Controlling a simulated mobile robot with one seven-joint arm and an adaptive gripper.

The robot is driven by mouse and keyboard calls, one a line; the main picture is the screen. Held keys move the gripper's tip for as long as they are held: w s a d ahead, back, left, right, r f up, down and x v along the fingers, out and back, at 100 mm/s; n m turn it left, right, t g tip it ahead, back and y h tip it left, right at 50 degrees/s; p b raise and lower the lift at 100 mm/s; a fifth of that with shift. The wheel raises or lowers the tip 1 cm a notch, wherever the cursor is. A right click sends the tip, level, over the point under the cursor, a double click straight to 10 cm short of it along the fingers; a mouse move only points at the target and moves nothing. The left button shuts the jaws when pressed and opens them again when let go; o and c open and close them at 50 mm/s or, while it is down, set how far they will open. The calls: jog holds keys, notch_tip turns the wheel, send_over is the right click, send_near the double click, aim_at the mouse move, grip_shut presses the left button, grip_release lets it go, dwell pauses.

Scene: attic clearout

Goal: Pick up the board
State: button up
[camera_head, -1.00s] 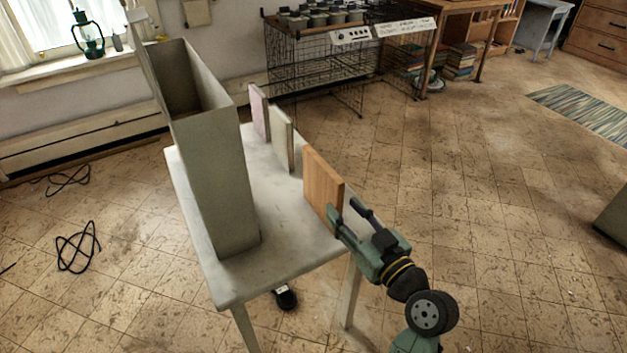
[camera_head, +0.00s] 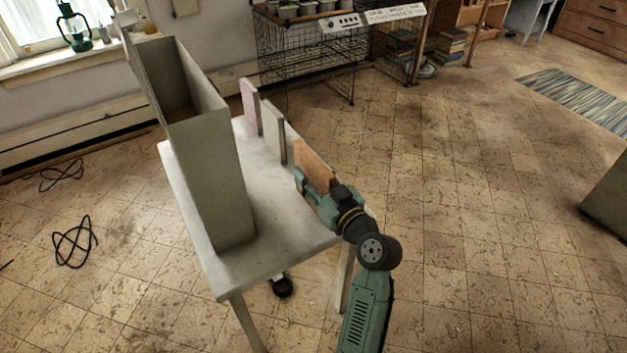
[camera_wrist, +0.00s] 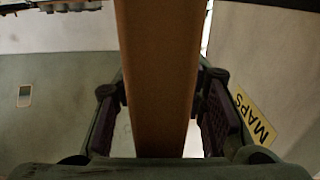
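The orange-brown wooden board (camera_head: 313,162) stands on edge at the right side of the pale table (camera_head: 285,258). In the wrist view the board (camera_wrist: 158,70) runs upright through the middle, seen edge-on. My gripper (camera_head: 316,192) is at the board's near end, and its body hides the lower part of the board. In the wrist view my gripper's fingers (camera_wrist: 162,115) stand one on each side of the board, with narrow light gaps showing between pads and board. The gripper is open around it.
A tall grey open-topped bin (camera_head: 215,180) stands on the table, left of the board. A pale board (camera_head: 273,132) and a pink board (camera_head: 250,105) stand behind. A yellow MAPS label (camera_wrist: 252,118) shows in the wrist view. Black cables (camera_head: 75,242) lie on the floor.

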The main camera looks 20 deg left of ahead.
jog(key=shift+c, duration=0.2)
grip_shut()
dwell(0.5)
